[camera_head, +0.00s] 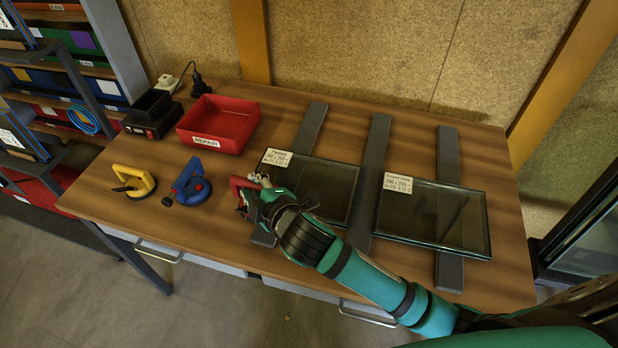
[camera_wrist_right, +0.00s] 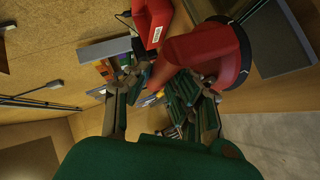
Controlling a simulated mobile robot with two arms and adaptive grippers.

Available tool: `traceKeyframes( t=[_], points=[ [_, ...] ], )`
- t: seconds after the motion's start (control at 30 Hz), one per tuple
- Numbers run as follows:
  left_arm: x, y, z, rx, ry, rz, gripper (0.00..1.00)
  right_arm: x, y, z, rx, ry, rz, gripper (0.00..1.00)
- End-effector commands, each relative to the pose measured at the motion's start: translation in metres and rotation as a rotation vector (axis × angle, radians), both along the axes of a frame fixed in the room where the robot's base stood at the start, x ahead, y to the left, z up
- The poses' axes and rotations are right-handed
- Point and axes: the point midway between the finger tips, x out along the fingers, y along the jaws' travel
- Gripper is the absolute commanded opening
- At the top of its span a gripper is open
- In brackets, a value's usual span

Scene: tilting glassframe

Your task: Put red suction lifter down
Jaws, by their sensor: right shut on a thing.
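The red suction lifter (camera_head: 239,186) is held at the tip of my right gripper (camera_head: 258,195), over the table's front middle, beside the left glass pane (camera_head: 325,190). It fills much of the right wrist view (camera_wrist_right: 210,55), between and beyond my fingers. My right gripper is shut on it and hides part of it. Whether the lifter touches anything below cannot be told. A yellow suction lifter (camera_head: 143,183) and a blue suction lifter (camera_head: 192,189) stand on the table to the left. My left gripper is not in view.
The wooden table (camera_head: 130,220) carries a red bin (camera_head: 221,120), a black charger (camera_head: 153,112) and dark support bars (camera_head: 448,160). The right glass pane (camera_head: 445,220) lies across the bars. Bare table lies between the blue lifter and my right gripper. A shelf rack stands at left.

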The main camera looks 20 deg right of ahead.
Motion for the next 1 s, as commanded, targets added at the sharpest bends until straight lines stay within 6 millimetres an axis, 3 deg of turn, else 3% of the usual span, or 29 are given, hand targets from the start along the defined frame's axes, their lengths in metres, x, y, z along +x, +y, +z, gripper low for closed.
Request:
traceKeyframes(
  t=[0.07,0.17,0.5,0.7,0.87,1.0],
  points=[
    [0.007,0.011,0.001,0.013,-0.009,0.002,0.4,0.006,0.007,0.003,-0.006,-0.009,0.018,0.0],
    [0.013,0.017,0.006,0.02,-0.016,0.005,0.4,0.014,-0.004,0.003,-0.014,-0.009,0.025,0.0],
    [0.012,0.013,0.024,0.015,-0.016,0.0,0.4,0.052,-0.085,-0.004,-0.014,-0.008,0.021,0.0],
    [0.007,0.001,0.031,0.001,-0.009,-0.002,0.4,0.069,-0.12,-0.009,-0.01,-0.008,0.023,0.0],
    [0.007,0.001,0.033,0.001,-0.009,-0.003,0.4,0.074,-0.131,-0.012,-0.006,-0.008,0.024,0.0],
    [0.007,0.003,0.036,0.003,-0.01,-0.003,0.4,0.074,-0.131,-0.029,-0.006,-0.002,0.024,0.0]
  ],
)
